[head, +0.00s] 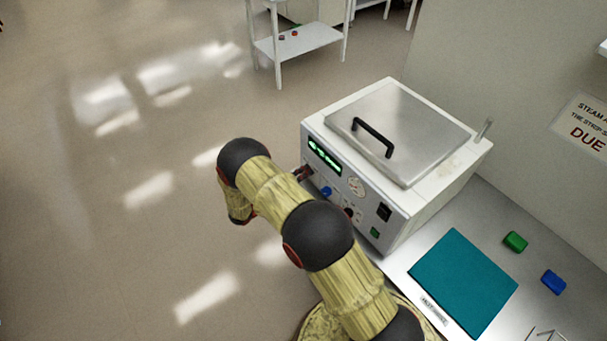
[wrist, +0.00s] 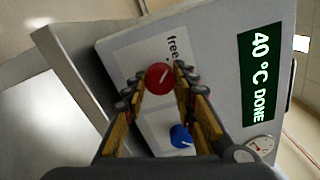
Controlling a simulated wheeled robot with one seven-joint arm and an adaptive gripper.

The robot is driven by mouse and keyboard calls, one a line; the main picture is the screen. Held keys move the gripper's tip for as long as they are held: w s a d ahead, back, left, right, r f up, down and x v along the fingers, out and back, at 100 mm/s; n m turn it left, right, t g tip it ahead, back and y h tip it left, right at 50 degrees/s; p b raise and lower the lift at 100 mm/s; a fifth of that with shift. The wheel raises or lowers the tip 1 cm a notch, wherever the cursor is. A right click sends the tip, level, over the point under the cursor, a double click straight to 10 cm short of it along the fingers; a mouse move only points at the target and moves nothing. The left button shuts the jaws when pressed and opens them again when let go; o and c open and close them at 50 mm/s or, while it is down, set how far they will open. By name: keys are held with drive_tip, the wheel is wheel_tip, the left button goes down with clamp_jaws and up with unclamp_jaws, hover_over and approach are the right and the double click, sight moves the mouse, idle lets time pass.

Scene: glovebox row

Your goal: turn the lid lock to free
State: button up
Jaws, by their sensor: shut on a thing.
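The red knob (wrist: 159,78) sits on the front panel of the white bath (head: 420,215), beside a printed label "free" (wrist: 173,48). A pale line shows on the knob, tilted up and to the right in the wrist view. My gripper (wrist: 158,82) is shut on the red knob, one finger on each side. In the head view my gripper (head: 304,173) is at the left end of the panel, partly behind my arm. The metal lid (head: 405,120) with its black handle (head: 372,138) lies flat on the bath. The rest of the knob's label is hidden.
A blue knob (wrist: 181,136) sits close to my right finger. A green display (wrist: 266,75) reads "40 °C DONE". A teal mat (head: 463,282), a green block (head: 515,242) and a blue block (head: 553,282) lie on the bench. Open floor is at left.

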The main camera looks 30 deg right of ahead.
idle(0.4)
drive_tip(key=o, duration=1.1)
drive_tip(key=shift+o, duration=0.3)
drive_tip(key=shift+a, duration=0.1)
drive_tip(key=s+a, duration=0.2)
drive_tip(key=a, duration=0.9)
drive_tip(key=shift+a, duration=0.35)
drive_tip(key=shift+s, duration=0.1)
